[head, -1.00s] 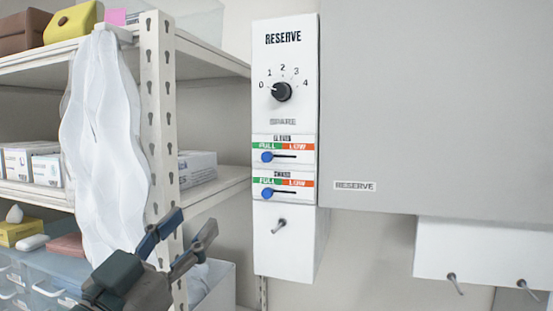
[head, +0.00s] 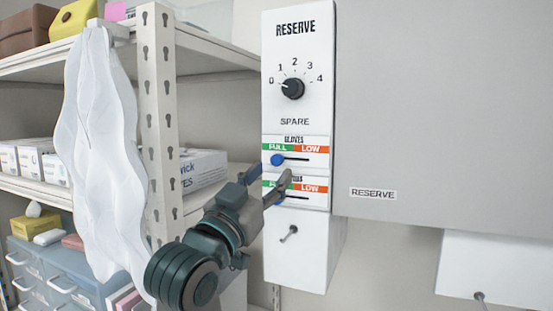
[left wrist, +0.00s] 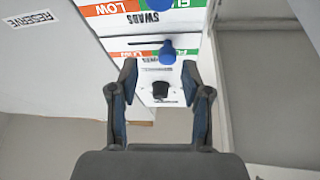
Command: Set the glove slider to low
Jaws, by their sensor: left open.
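The gloves slider is the upper of two sliders on the white RESERVE panel (head: 298,110). Its blue knob (head: 277,160) sits at the left end, under green FULL; orange LOW is at the right. My left gripper (head: 279,188) is open and empty, in front of the lower slider and just below the gloves knob, partly hiding the lower slider's label and knob. In the left wrist view, where the panel appears upside down, the gloves knob (left wrist: 167,50) shows just beyond the gap between the open fingers (left wrist: 159,75). The lower label reads SWABS there.
A black dial (head: 292,89) marked 0 to 4 sits above the sliders, pointing near 0. A small toggle (head: 289,233) sticks out below them. A shelf post (head: 155,120) and a hanging white cloth (head: 98,150) stand left of my arm. A grey cabinet (head: 440,110) adjoins the right.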

